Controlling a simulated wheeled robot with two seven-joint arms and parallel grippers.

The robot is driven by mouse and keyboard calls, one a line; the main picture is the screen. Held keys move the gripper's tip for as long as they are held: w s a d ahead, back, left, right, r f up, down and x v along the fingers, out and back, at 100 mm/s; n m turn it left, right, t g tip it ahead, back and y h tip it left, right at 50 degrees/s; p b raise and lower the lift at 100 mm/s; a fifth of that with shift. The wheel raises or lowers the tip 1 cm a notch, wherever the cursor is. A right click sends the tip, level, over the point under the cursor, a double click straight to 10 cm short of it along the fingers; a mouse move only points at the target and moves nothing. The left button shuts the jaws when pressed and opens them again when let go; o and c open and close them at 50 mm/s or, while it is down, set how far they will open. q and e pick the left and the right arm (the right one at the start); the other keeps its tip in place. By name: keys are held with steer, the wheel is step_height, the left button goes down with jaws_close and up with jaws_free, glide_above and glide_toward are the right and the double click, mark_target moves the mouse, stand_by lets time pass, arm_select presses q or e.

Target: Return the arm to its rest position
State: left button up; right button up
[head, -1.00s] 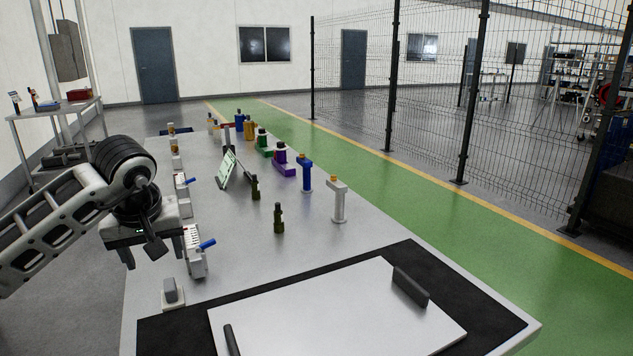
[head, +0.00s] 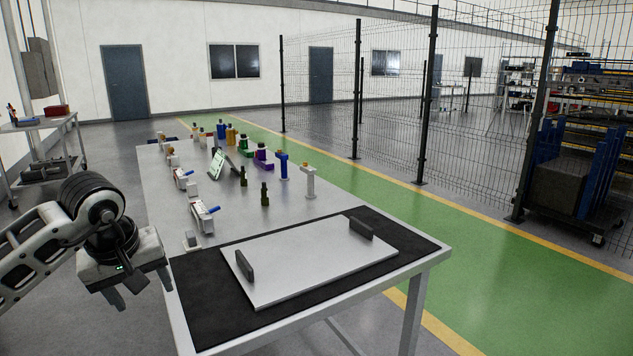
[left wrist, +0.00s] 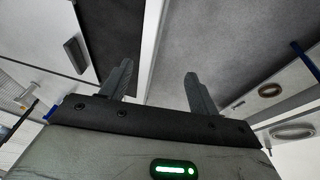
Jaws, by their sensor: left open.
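My left arm comes in from the left in the head view. Its gripper (head: 140,291) hangs beside the left edge of the table, over the floor, with nothing between its fingers. In the left wrist view the two fingers (left wrist: 160,85) stand well apart and empty, with the table edge and floor behind them. My right gripper is in neither view.
The table (head: 330,212) holds a black mat (head: 205,300) with a white panel (head: 310,262) that has two dark handles. A wire fence (head: 390,110) runs along the right, beyond a green walkway.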

arm_select(q)
steer(key=s+d+f+n+g+h, duration=0.1)
steer(key=s+d+f+h, duration=0.1)
steer(key=d+h, duration=0.3)
steer(key=s+d+f+n+g+h, duration=0.1)
steer(key=s+d+f+n+h, duration=0.15)
steer(key=d, duration=0.55)
steer(key=s+d+f+n+g+h, duration=0.1)
steer(key=s+d+f+h, duration=0.15)
steer(key=d, duration=0.35)
steer(key=s+d+r+n+t+h, duration=0.25)
steer(key=n+h, duration=0.25)
steer(key=n, duration=0.4)
steer(key=s+d+r+n+t+h, duration=0.1)
steer(key=d+r+n+t+h, duration=0.3)
steer(key=n, duration=0.5)
steer(key=a+f+n+t+y, duration=0.4)
steer(key=f+n+t+y, duration=0.15)
steer(key=n, duration=0.85)
steer(key=a+f+n+t+y, duration=0.45)
steer(key=f+n+y, duration=0.2)
steer(key=n, duration=0.75)
steer(key=s+a+f+n+g+y, duration=0.3)
steer(key=s+f+n+g, duration=0.4)
steer(key=s+f+n, duration=0.3)
step_height(320, 180, down, 4)
steer(key=shift+s+a+r+n, duration=0.2)
steer(key=shift+s+n, duration=0.15)
steer(key=shift+n, duration=0.9)
